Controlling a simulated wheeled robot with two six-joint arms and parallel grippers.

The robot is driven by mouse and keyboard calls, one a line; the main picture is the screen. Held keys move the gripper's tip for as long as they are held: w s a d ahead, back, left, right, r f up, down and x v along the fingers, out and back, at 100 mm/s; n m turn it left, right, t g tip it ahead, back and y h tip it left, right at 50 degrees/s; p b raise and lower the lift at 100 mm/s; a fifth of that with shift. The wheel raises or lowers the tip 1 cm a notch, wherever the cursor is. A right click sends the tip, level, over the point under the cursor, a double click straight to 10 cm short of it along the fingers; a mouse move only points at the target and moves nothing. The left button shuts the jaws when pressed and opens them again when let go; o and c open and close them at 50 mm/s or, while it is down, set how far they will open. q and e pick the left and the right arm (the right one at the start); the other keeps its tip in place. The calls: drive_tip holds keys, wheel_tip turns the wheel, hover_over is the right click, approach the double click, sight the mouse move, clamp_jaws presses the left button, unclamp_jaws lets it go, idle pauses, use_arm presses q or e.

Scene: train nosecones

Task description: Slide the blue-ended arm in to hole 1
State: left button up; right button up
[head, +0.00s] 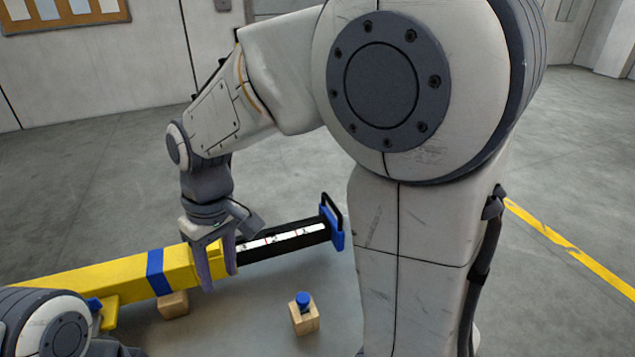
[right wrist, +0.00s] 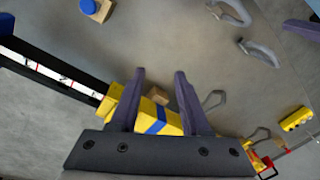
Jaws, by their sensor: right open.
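The blue-ended arm is a black bar (head: 285,243) with a white marked strip, extending from a yellow tube (head: 100,283). Its blue end (head: 336,228) carries a black handle and points right. A blue band (head: 158,273) wraps the tube. The bar also shows at the left in the right wrist view (right wrist: 50,75). My right gripper (head: 218,278) is open at the tube's end where the bar emerges. In the right wrist view its fingers (right wrist: 160,75) stand apart with the yellow tube between or below them; contact is unclear. No hole number is readable.
A wooden block with a blue knob (head: 303,300) stands in front of the bar. Another wooden block (head: 173,305) sits under the tube. Grey hooked handles (right wrist: 258,52) and a yellow part (right wrist: 297,118) show in the right wrist view. My right arm hides much of the centre.

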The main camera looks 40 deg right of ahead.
drive_tip(key=w+d+r+m+p, duration=0.2)
drive_tip(key=w+d+r+m, duration=0.1)
drive_tip(key=w+d, duration=0.75)
drive_tip(key=m+y+p, duration=0.1)
drive_tip(key=m+p, duration=0.1)
drive_tip(key=m, duration=0.1)
approach(332, 202)
drive_tip(key=shift+t, duration=0.3)
drive_tip(key=f, duration=0.2)
drive_tip(key=a+f+p, duration=0.1)
drive_tip(key=f, duration=0.5)
drive_tip(key=shift+s+a+p, duration=0.25)
drive_tip(key=shift+a+p, duration=0.05)
drive_tip(key=shift+p, duration=0.1)
drive_tip(key=shift+r, duration=0.1)
clamp_jaws()
